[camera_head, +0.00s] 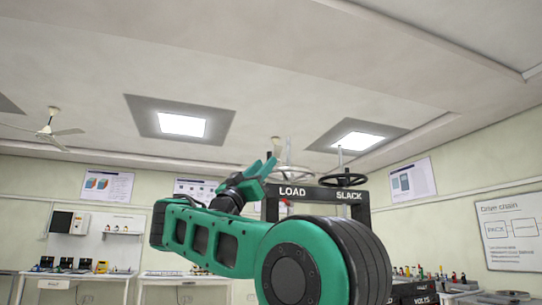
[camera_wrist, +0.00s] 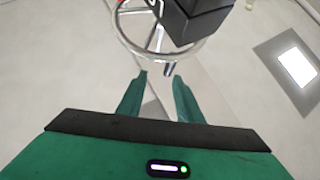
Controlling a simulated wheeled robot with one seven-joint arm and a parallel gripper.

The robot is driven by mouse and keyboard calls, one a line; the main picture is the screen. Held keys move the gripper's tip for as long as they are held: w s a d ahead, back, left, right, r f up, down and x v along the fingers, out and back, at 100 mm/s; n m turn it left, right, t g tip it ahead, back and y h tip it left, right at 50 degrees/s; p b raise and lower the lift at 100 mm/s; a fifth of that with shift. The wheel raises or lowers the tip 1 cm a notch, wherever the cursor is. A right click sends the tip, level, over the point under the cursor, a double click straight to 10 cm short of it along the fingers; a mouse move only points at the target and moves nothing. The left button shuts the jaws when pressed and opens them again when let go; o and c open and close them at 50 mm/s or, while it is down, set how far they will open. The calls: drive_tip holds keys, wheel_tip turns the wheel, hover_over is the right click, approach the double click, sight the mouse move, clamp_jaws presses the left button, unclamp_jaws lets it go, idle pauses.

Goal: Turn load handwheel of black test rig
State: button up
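The black test rig (camera_head: 318,193) is a dark frame with LOAD and SLACK in white on its top beam. The load handwheel (camera_head: 292,172) is a pale metal ring above the LOAD label. In the wrist view the load handwheel (camera_wrist: 127,42) shows its rim, spokes and a short dark handle (camera_wrist: 167,69). My gripper (camera_head: 264,167) is by the wheel's left side. In the wrist view my gripper (camera_wrist: 160,77) is open and empty. Its fingertips point at the near rim, with the handle just beyond the gap. I cannot tell the exact distance.
A black handwheel (camera_head: 342,180) sits above the SLACK label. In the wrist view a black block of the rig (camera_wrist: 195,17) covers part of the load wheel. Benches (camera_head: 180,276) stand along the back wall, and a cluttered bench is at lower right.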

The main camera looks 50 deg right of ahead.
drive_tip(key=shift+x, duration=5.3)
drive_tip(key=shift+d+f, duration=0.1)
clamp_jaws()
drive_tip(key=shift+s, duration=0.1)
unclamp_jaws()
